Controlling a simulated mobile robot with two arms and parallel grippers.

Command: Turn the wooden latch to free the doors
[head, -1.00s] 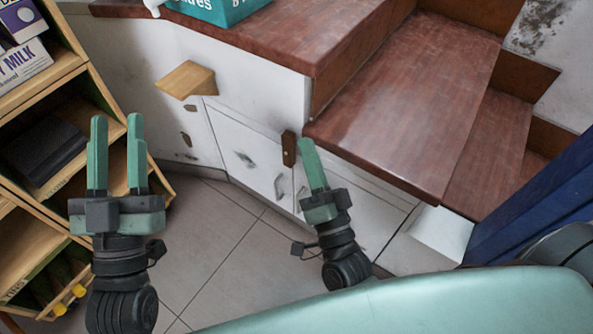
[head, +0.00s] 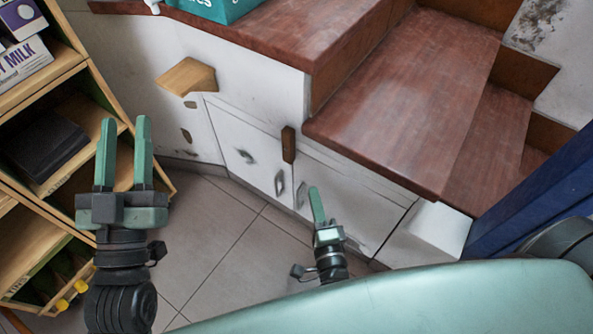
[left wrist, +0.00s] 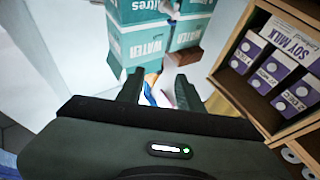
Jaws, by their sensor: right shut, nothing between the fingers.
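The wooden latch (head: 288,144) is a small dark brown block on the white cabinet front under the stairs. It stands upright, at the top of the seam between two white doors, the left door (head: 243,158) and the right door (head: 345,205). Both doors look shut. My right gripper (head: 316,205) is shut and empty, below and to the right of the latch and apart from it. My left gripper (head: 124,155) is open and empty, left of the cabinet, in front of the shelf. It also shows in the left wrist view (left wrist: 158,88).
A wooden shelf (head: 98,85) with milk cartons (head: 22,62) stands at the left. A wooden ledge (head: 187,77) juts from the cabinet wall. Reddish-brown steps (head: 410,95) rise at the right, beside a blue post (head: 530,195). Tiled floor (head: 225,235) lies clear before the doors.

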